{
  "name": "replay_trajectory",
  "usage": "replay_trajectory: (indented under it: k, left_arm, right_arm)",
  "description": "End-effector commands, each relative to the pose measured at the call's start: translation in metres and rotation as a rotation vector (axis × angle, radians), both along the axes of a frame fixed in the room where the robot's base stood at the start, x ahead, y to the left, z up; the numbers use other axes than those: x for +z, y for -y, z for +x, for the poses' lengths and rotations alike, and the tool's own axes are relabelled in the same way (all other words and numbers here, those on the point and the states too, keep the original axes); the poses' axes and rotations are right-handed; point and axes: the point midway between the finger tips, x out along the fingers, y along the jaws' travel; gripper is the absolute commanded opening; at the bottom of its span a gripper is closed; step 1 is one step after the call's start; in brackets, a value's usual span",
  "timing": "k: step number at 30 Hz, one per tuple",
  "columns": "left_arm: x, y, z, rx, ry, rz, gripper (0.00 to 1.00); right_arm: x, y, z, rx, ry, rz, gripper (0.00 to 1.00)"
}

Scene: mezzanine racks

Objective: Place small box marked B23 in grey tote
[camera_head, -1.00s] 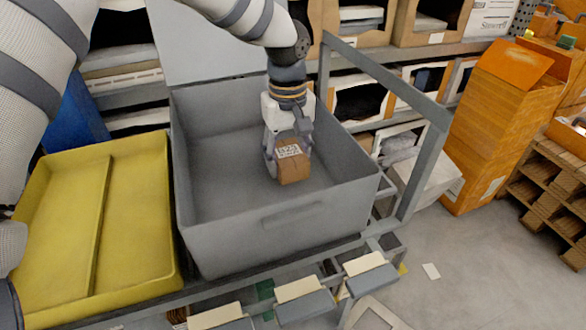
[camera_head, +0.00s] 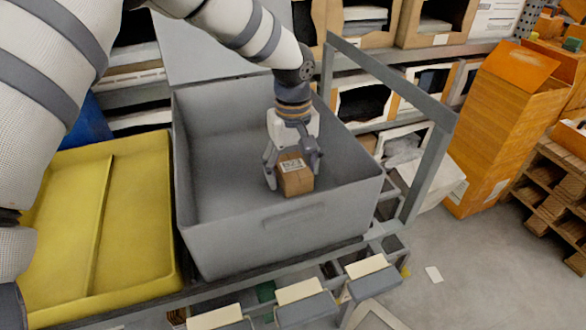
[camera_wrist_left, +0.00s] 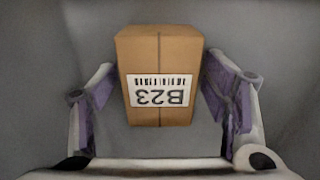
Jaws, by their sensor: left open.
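The small brown box (camera_head: 296,178) has a white label and is inside the grey tote (camera_head: 290,241). In the left wrist view the box (camera_wrist_left: 160,60) shows the marking B23 upside down. My left gripper (camera_head: 292,168) reaches down into the tote from above. In the wrist view its fingers (camera_wrist_left: 160,105) stand apart on either side of the box, with a gap at each side. The gripper is open. I cannot tell exactly whether the box's underside rests on the tote floor. My right gripper is not in view.
A yellow tray (camera_head: 130,215) with a divider stands left of the tote. A grey metal frame (camera_head: 428,165) rises at the tote's right. Shelves with open boxes (camera_head: 365,100) line the back. A tall orange carton stack (camera_head: 500,135) stands at the right.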

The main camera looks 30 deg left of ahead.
Motion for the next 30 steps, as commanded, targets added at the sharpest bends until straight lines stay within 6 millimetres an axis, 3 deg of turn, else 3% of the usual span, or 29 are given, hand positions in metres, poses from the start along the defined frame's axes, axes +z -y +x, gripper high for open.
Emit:
replay_trajectory:
  k: [9,13,18,30]
  left_arm:
    - [0.082,0.0,0.001,0.0,0.009,0.001,0.69]
    - [0.107,0.0,0.001,0.001,0.006,0.0,0.69]
    - [0.12,0.0,0.0,0.0,0.0,0.0,0.69]
    - [0.12,0.0,0.0,0.0,-0.001,-0.001,0.69]
  right_arm:
    - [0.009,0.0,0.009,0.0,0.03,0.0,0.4]
    - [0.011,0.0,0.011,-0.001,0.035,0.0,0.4]
    - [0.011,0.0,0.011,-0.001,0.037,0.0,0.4]
    - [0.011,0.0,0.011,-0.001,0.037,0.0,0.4]
